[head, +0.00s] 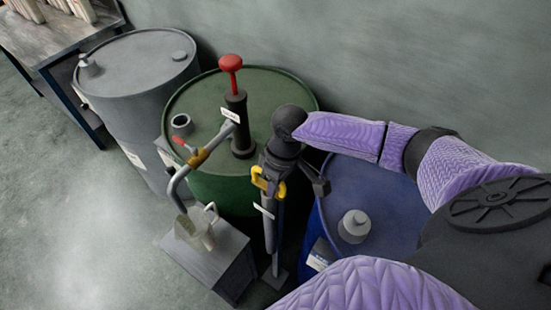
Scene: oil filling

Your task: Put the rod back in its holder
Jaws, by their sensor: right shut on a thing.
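My right gripper (268,178) is in front of the green drum, at the end of my purple-sleeved arm from the right. It is shut on the grey rod (269,232), near a yellow handle-like part (280,191). The rod is close to upright, with a small white label below the yellow part. Its lower end reaches down between the small grey stand and the blue drum, near a small foot plate on the floor. I cannot tell which part is rod and which is holder, or whether the rod sits in it. My left gripper is out of view.
The green drum (277,92) carries a red-topped pump (231,64) with a bent spout. A clear jug (196,229) stands below it on a grey stand (226,259). A blue drum (385,192) is right, a grey drum (140,62) left. The left floor is clear.

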